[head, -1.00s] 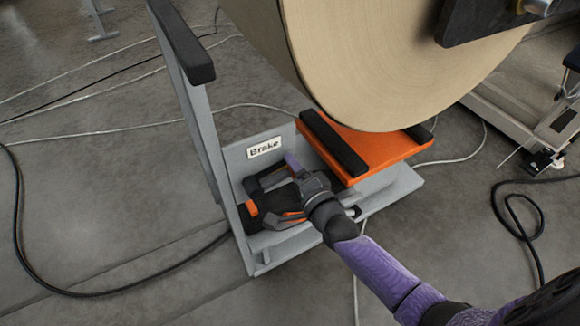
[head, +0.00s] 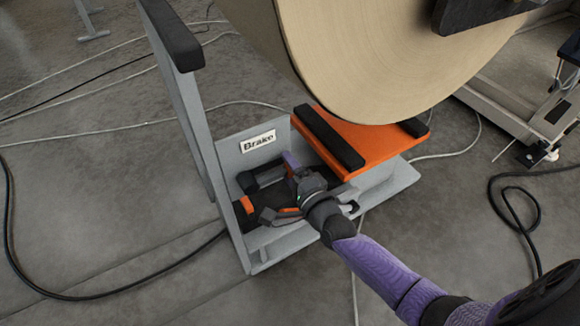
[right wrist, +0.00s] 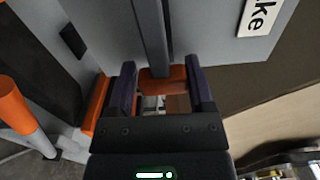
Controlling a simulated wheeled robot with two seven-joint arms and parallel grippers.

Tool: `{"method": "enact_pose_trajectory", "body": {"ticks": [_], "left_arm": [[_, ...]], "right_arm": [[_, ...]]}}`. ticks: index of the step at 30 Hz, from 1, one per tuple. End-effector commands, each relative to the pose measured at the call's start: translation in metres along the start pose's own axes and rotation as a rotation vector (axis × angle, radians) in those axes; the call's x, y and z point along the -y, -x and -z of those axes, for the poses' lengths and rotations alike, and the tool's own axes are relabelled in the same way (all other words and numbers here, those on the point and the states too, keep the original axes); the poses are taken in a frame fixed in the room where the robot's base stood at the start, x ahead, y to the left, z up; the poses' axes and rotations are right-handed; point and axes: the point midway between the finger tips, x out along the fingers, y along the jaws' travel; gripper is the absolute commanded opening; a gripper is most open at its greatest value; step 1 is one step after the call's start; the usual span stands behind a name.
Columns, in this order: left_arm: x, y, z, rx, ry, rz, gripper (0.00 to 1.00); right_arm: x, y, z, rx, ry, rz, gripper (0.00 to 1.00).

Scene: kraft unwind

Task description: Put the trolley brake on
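The grey trolley (head: 183,110) has a label reading "Brake" (head: 258,141) on its low panel; part of the label shows in the right wrist view (right wrist: 257,17). My right gripper (head: 280,188) is down in the recess below the label, among dark parts and an orange piece (head: 247,204) at the recess's left side. In the right wrist view its two dark purple fingers (right wrist: 162,82) stand apart. An orange piece (right wrist: 163,74) at the foot of a dark grey bar (right wrist: 150,38) shows between them; I cannot tell whether they touch it. My left gripper is out of view.
A large kraft roll (head: 370,60) overhangs the trolley's orange platform (head: 365,145) with black pads. Thin cables (head: 75,296) lie on the concrete floor. A light metal frame (head: 510,110) stands at the right. The floor left of the trolley is mostly clear.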

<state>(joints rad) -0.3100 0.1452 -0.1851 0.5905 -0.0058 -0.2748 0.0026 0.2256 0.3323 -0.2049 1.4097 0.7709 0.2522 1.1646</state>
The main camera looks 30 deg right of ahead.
Motion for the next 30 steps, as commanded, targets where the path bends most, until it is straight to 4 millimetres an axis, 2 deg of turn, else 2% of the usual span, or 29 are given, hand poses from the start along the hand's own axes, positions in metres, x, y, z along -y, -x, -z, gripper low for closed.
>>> {"method": "enact_pose_trajectory", "body": {"ticks": [1, 3, 4, 14, 17, 24, 27, 30], "left_arm": [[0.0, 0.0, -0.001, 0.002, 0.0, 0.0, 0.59], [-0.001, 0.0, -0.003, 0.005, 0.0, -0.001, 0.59], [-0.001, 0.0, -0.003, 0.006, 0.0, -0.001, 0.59], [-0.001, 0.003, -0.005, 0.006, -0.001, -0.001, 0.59], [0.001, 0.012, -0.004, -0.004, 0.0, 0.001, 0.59], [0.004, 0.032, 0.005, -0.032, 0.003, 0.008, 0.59], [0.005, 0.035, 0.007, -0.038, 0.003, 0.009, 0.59], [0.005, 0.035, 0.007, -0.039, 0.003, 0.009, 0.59]], "right_arm": [[-0.001, 0.0, 0.0, 0.001, 0.001, -0.002, 0.76], [-0.001, 0.0, 0.0, 0.0, 0.002, -0.001, 0.91], [0.0, 0.0, 0.0, 0.0, 0.002, 0.0, 0.94], [0.002, 0.005, 0.001, -0.001, 0.005, 0.002, 0.94], [0.005, 0.022, 0.0, 0.0, 0.006, 0.003, 0.94], [0.004, 0.078, 0.0, 0.001, 0.005, 0.001, 0.94], [0.003, 0.092, 0.0, 0.0, 0.006, 0.001, 0.94], [0.001, 0.099, 0.0, 0.0, 0.004, 0.001, 0.94]]}}
